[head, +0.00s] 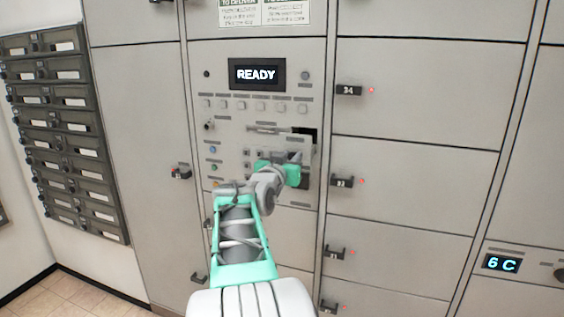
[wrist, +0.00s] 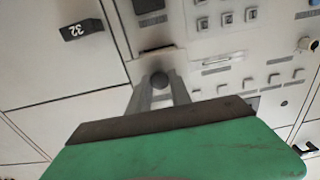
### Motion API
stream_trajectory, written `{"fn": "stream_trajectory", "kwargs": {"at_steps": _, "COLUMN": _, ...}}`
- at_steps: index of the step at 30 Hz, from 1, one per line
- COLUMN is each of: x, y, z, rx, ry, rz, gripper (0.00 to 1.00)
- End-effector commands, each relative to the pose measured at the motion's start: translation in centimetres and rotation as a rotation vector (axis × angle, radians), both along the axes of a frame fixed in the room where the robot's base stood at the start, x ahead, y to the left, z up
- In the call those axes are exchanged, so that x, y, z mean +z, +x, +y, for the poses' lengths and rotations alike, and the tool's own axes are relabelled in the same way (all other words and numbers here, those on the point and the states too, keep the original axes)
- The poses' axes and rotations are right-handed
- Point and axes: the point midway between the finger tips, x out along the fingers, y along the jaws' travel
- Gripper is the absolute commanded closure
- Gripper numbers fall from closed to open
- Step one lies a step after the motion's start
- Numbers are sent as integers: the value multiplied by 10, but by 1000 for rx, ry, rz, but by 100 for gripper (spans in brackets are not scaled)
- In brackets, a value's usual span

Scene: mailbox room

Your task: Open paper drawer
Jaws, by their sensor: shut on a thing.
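My gripper (head: 296,160) is at the right side of the grey control panel (head: 228,130), below the READY display (head: 257,74). In the wrist view the two grey fingers (wrist: 160,86) are closed around a small dark round knob (wrist: 159,79) on the panel. I take this knob to be the paper drawer's handle. The drawer's outline is mostly hidden behind my gripper in the head view, and I cannot tell whether it stands out from the panel. A dark slot (wrist: 157,49) lies close to the knob in the wrist view.
A dark opening (head: 306,135) is just above my gripper. Locker doors with small black handles (head: 342,181) stand to the right, a tall door (head: 140,130) to the left. Dark mailboxes (head: 66,125) line the left wall. Tiled floor (head: 75,292) shows at lower left.

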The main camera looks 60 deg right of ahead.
Motion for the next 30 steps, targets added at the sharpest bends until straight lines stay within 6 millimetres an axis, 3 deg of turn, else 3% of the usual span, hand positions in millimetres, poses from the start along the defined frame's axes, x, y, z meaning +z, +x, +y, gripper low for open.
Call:
{"fn": "stream_trajectory", "kwargs": {"at_steps": 4, "x": 1, "y": 2, "z": 0, "rx": 4, "ry": 0, "rz": 0, "gripper": 100}}
{"fn": "stream_trajectory", "kwargs": {"at_steps": 5, "x": 1, "y": 2, "z": 1, "rx": 4, "ry": 0, "rz": 0, "gripper": 74}}
{"fn": "stream_trajectory", "kwargs": {"at_steps": 12, "x": 1, "y": 2, "z": 1, "rx": 4, "ry": 0, "rz": 0, "gripper": 55}}
{"fn": "stream_trajectory", "kwargs": {"at_steps": 22, "x": 1, "y": 1, "z": 8, "rx": 4, "ry": -2, "rz": -1, "gripper": 55}}
{"fn": "stream_trajectory", "kwargs": {"at_steps": 30, "x": -1, "y": -11, "z": 60, "rx": 8, "ry": -1, "rz": -2, "gripper": 55}}
